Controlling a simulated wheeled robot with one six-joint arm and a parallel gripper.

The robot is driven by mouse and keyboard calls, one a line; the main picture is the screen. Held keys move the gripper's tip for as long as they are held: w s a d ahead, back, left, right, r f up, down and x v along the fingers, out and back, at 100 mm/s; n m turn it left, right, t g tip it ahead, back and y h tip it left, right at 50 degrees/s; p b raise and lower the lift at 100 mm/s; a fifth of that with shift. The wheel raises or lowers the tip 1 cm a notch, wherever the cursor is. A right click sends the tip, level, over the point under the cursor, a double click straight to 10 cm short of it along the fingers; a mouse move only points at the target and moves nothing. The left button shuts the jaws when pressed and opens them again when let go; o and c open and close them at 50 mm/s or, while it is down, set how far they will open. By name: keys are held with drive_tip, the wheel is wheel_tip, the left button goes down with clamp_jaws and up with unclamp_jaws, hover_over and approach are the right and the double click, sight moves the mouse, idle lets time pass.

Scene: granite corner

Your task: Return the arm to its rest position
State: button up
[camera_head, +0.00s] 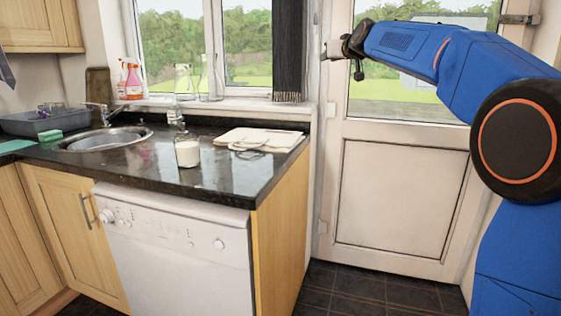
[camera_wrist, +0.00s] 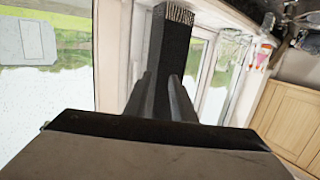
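My blue arm reaches in from the right in the head view, raised in front of the glazed door. My gripper (camera_head: 336,52) is at its far end, pointing left, high in the air beside the window and well above the worktop. In the wrist view my gripper (camera_wrist: 162,78) shows two dark fingers close together against a dark curtain. Whether they meet at the tips is hard to tell. I see no object held between them.
The dark curtain (camera_head: 289,50) hangs left of my gripper. The white door (camera_head: 400,190) stands behind my arm. The black worktop (camera_head: 120,165) carries a jar of white contents (camera_head: 188,152), a pale board (camera_head: 258,138) and a dish rack (camera_head: 45,122). The floor (camera_head: 350,292) before the door is clear.

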drive_tip(key=s+d+f+m+g+h, duration=0.1)
drive_tip(key=s+d+f+g, duration=0.2)
drive_tip(key=s+f, duration=1.3)
drive_tip(key=s+d+f+g+h, duration=0.1)
drive_tip(key=s+d+f+g, duration=0.3)
drive_tip(key=s+f, duration=1.2)
drive_tip(key=s+d+f+m+g+h, duration=0.1)
drive_tip(key=s+d+f+g, duration=0.3)
drive_tip(key=s+f, duration=1.3)
drive_tip(key=s+h, duration=0.1)
drive_tip(key=s, duration=1.1)
drive_tip(key=shift+s+d+m, duration=0.3)
drive_tip(key=shift+s+d, duration=0.1)
